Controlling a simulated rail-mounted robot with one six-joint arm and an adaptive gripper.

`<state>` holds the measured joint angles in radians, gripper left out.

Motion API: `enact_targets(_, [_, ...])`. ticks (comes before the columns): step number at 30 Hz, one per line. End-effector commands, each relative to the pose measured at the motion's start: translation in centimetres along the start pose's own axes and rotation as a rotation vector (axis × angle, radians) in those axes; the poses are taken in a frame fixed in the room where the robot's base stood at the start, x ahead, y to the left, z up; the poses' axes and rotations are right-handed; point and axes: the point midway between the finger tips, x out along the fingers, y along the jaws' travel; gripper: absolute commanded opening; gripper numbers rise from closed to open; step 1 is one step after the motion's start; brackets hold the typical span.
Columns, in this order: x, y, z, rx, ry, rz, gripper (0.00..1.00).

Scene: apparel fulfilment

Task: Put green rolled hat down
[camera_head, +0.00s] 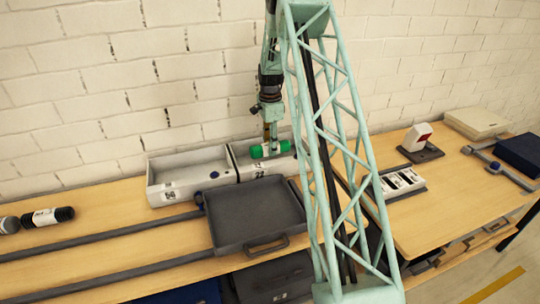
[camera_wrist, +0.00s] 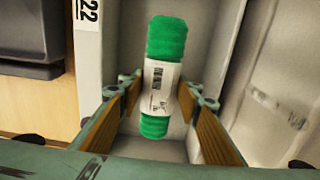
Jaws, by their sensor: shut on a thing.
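The green rolled hat (camera_head: 270,149) is a green roll with a white label band around its middle. My gripper (camera_head: 271,140) is shut on it and holds it over the right-hand white bin (camera_head: 262,170). In the wrist view the hat (camera_wrist: 165,45) sits between the two wood-coloured fingers of my gripper (camera_wrist: 160,95), which meet it at the label. The grey walls of the bin surround it there, and the bin floor shows below. I cannot tell whether the hat touches the floor.
A second white bin (camera_head: 190,172) stands to the left. A dark grey tray (camera_head: 256,212) sits in front on rails. Dark rolls (camera_head: 48,217) lie at the far left. My green lattice column hides part of the bench. A label device (camera_head: 418,140) stands on the right table.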

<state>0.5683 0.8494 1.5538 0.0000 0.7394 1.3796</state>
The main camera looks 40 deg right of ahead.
Motion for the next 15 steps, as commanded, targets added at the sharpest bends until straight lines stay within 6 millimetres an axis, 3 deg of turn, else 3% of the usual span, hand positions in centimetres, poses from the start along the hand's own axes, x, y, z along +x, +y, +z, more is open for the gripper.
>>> enact_targets(15, [0.77,-0.02,0.0,0.0,0.0,0.0,0.2])
